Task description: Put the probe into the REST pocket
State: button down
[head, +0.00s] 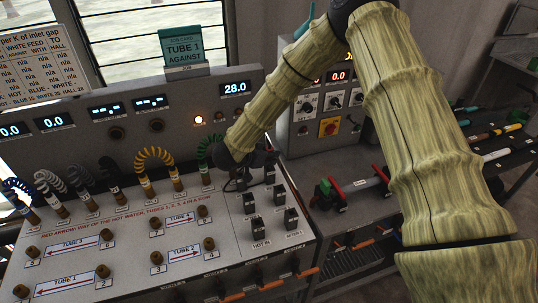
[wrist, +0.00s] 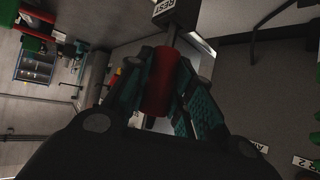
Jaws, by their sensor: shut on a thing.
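In the wrist view my gripper (wrist: 161,68) is shut on the red handle of the probe (wrist: 160,90), with a teal pad on each side. The probe's thin metal rod points away from me towards a black block labelled REST (wrist: 174,10), the REST pocket. The rod's end meets the block in this view; I cannot tell how deep it sits. In the head view my gripper (head: 246,168) is low over the bench panel, at the back of the group of black pockets. The probe and the REST label are hard to make out there.
Other black pockets (head: 253,226) stand close by, with labels such as HOT IN and AFTER 2. Coloured looped hoses (head: 155,155) and brass ports (head: 103,271) cover the panel's left. A tube with green and red ends (head: 330,194) lies on the bench at right.

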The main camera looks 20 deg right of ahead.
dwell(0.3)
jog(key=c, duration=1.2)
grip_release()
jog(key=shift+o, duration=0.2)
jog(key=shift+f, duration=0.1)
jog(key=shift+s+a+r+p, duration=0.3)
jog(key=shift+a+r+p, duration=0.1)
jog(key=shift+r+p, duration=0.55)
jog(key=shift+s+a+r+p, duration=0.3)
jog(key=shift+a+r+p, duration=0.25)
jog(key=shift+r, duration=0.6)
jog(key=shift+s+a+r+p, duration=0.3)
jog(key=shift+r+p, duration=0.6)
jog(key=shift+r, duration=0.15)
jog(key=shift+s+a, duration=0.1)
jog(key=v, duration=1.2)
